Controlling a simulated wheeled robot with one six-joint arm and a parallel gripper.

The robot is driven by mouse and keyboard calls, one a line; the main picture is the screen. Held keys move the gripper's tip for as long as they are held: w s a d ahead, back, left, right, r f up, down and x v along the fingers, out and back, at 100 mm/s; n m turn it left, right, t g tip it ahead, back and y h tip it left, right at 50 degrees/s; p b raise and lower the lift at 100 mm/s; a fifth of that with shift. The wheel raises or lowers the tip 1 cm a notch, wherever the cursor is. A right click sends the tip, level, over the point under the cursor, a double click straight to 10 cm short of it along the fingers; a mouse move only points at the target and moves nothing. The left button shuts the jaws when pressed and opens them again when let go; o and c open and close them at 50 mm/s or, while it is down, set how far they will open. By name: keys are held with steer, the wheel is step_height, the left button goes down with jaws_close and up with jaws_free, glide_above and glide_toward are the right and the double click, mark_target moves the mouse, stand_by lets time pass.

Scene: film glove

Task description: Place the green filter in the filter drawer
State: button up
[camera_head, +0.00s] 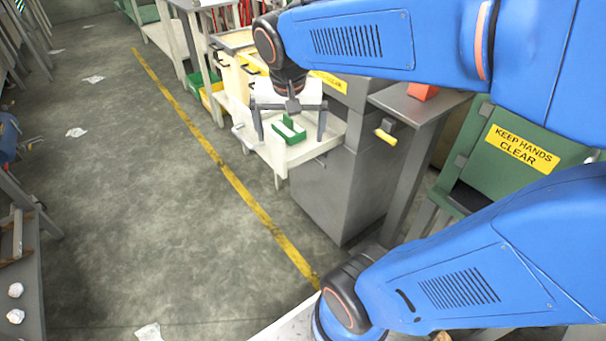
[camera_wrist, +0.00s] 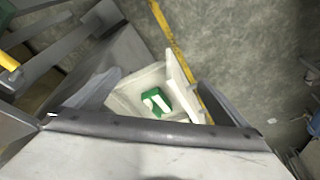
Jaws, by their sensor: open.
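The green filter (camera_head: 283,140) is a small green frame with a white middle. It sits on the cream open drawer (camera_head: 306,154), which sticks out to the left from a grey cabinet. In the wrist view the filter (camera_wrist: 154,106) lies on the drawer floor, beside the raised front panel (camera_wrist: 183,84). My gripper (camera_head: 291,137) is open, with one finger on each side of the filter in the picture. It appears to hang above the filter, with nothing between its fingers. Whether a finger touches the drawer cannot be told.
The grey cabinet (camera_head: 329,195) stands right of the drawer. A yellow handle (camera_head: 386,134) and a green panel with a "KEEP HANDS CLEAR" sign (camera_head: 522,148) are further right. Bins and benches line the back. The floor (camera_head: 150,200) on the left is mostly clear, with scattered paper.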

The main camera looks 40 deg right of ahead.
steer(key=s+a+f+n+t+y, duration=0.1)
steer(key=s+a+n, duration=0.1)
steer(key=s, duration=0.3)
steer(key=s+a+f+n+t, duration=0.1)
steer(key=s+a+f+n, duration=0.1)
steer(key=s+n, duration=0.3)
steer(key=shift+s+f+y, duration=0.25)
steer(key=shift+s+y, duration=0.15)
steer(key=shift+s, duration=0.15)
steer(key=shift+c, duration=0.6)
